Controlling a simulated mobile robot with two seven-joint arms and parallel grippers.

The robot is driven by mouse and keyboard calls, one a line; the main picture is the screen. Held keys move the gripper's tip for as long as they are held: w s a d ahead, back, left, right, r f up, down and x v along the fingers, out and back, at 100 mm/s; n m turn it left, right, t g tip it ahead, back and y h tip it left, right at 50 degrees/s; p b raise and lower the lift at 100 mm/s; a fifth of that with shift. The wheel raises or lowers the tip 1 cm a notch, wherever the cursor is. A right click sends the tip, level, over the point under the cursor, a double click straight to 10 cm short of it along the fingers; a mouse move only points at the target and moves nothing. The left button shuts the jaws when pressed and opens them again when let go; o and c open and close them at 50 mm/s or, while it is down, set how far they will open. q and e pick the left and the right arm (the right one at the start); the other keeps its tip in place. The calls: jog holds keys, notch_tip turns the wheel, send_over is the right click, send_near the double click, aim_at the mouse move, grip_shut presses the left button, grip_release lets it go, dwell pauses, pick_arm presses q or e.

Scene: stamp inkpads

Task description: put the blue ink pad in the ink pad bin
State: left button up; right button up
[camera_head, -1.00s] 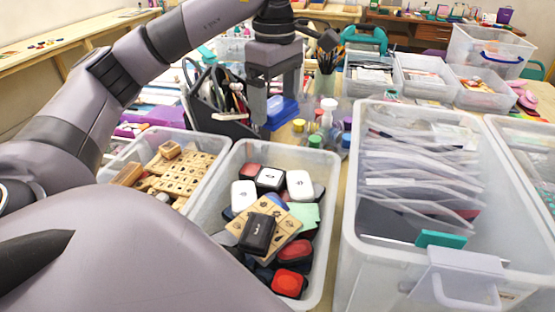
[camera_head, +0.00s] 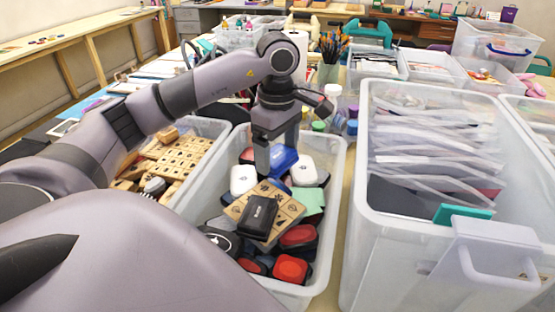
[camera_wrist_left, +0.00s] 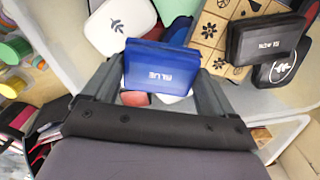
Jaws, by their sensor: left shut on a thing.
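The blue ink pad (camera_wrist_left: 160,66), lettered "BLUE", is between the fingers of my left gripper (camera_wrist_left: 158,80) in the left wrist view. In the head view my left gripper (camera_head: 280,158) is over the far part of the ink pad bin, shut on the blue ink pad (camera_head: 284,158). The ink pad bin (camera_head: 333,190) is a clear tub holding several ink pads and a wooden stamp board (camera_head: 285,212) with a black ink pad (camera_head: 259,215) on top. I cannot tell whether the blue pad touches the pads below. My right gripper is not in view.
A clear bin of wooden stamps (camera_head: 212,128) stands to the left. A tall clear box (camera_head: 365,215) of plastic sleeves stands close on the right. Small bottles (camera_head: 337,122) and a cup of pencils (camera_head: 328,72) stand behind the bin.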

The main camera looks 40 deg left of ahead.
pick_arm(q)
notch_tip(320, 180, down, 3)
jog(key=shift+r, duration=0.2)
jog(key=shift+f, duration=0.15)
jog(key=o, duration=0.8)
jog(key=shift+o, duration=0.2)
